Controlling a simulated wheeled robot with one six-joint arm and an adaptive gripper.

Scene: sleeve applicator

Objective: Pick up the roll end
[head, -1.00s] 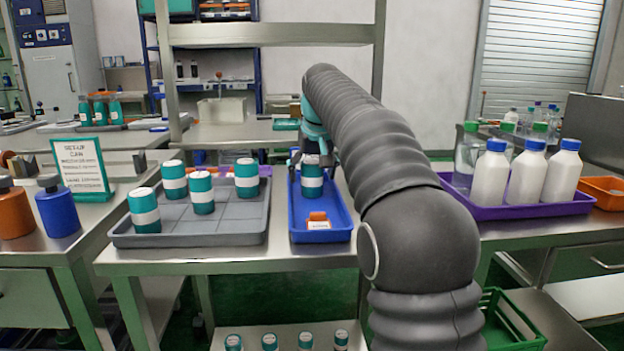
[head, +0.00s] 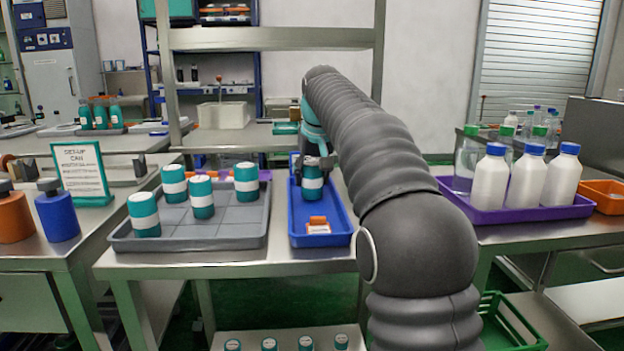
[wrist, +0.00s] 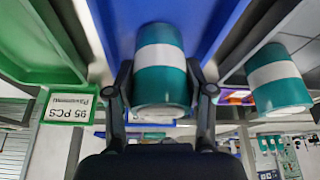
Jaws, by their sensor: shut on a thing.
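My gripper (head: 313,168) is over the blue tray (head: 296,238) and shut on a teal can with a white band (head: 312,184). In the wrist view my gripper (wrist: 160,95) has one finger on each side of this can (wrist: 160,65), against the blue tray (wrist: 212,22). The can looks upright in the head view; I cannot tell whether its base touches the tray. A small orange and white piece (head: 318,224) lies in the front of the tray. Nothing shows plainly as a roll end.
A grey divided tray (head: 190,243) with several similar cans stands to the left. A purple tray (head: 545,212) of white bottles stands to the right. A sign (head: 81,172) and blue and orange containers are at far left. Another can (wrist: 278,80) shows in the wrist view.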

